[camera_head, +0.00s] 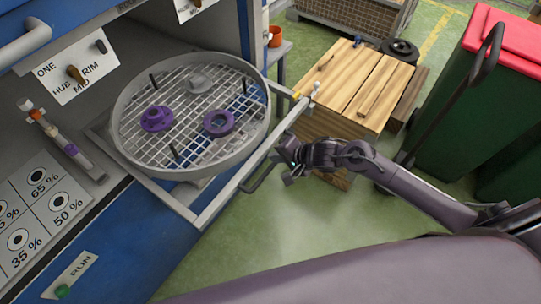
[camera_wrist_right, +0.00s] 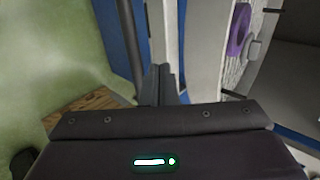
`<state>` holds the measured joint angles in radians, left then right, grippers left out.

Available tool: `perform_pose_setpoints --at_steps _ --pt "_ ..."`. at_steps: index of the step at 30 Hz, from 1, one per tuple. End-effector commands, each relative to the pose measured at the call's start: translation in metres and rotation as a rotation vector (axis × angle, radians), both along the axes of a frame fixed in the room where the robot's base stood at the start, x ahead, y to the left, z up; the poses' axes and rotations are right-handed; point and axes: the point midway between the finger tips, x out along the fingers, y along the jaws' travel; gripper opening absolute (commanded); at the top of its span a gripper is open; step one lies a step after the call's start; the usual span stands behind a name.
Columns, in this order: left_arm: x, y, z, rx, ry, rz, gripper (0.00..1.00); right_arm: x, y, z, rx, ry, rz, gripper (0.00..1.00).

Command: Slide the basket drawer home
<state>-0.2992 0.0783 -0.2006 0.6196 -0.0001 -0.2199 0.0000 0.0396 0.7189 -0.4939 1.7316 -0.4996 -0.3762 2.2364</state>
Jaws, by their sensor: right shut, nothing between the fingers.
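The basket drawer is a pale metal frame (camera_head: 215,205) pulled out from the blue machine. It carries a round grey wire basket (camera_head: 192,173) holding two purple ring-shaped parts (camera_head: 219,123) and a grey part (camera_head: 200,84). A dark bar handle (camera_head: 262,179) sits on the frame's outer front bar. My right gripper (camera_head: 287,166) is at the outer side of that front bar, beside the handle. In the right wrist view its fingers (camera_wrist_right: 162,84) are together and empty, close to the pale front bar (camera_wrist_right: 162,35) and the dark handle (camera_wrist_right: 130,42). I cannot tell whether they touch.
A wooden crate (camera_head: 350,95) stands behind my right arm, and a green bin with a red lid (camera_head: 460,105) is at right. Green floor is clear below the drawer.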

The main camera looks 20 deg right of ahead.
Motion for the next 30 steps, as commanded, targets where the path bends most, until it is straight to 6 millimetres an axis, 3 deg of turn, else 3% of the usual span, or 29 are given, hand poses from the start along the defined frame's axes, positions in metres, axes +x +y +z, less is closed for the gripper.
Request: perform_pose_setpoints --at_steps 9,23,30 --pt "-0.001 0.0 0.001 0.0 0.001 -0.001 0.36 0.018 0.014 -0.02 0.0 -0.002 0.0 0.0" --pt "-0.001 0.001 0.001 0.001 0.001 -0.001 0.36 0.02 0.016 -0.02 0.001 -0.002 0.0 0.0" --pt "-0.002 0.001 0.006 0.001 0.002 0.0 0.36 0.038 0.031 -0.019 0.006 -0.002 -0.002 0.0"
